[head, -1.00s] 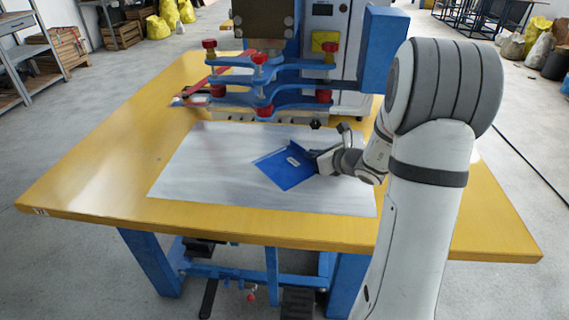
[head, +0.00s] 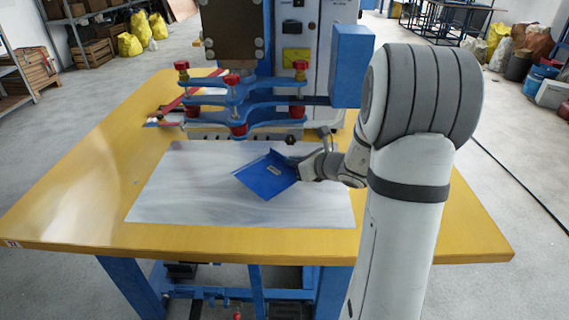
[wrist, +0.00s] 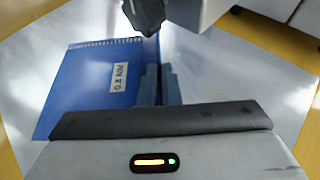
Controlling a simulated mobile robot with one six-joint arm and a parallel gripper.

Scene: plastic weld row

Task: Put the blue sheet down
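The blue sheet (head: 266,176) has a small pale label and is over the grey-white plate on the yellow table. My gripper (head: 298,162) is at the sheet's right edge in the head view. In the wrist view the blue sheet (wrist: 100,85) lies left of my gripper fingers (wrist: 158,85), which are close together along its raised right edge. The fingers look shut on that edge. I cannot tell whether the sheet touches the plate or hangs slightly above it.
The grey-white plate (head: 190,200) covers the middle of the yellow table (head: 80,215). The blue welding press (head: 250,95) with red knobs stands just behind it. Bare plate lies left of and in front of the sheet.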

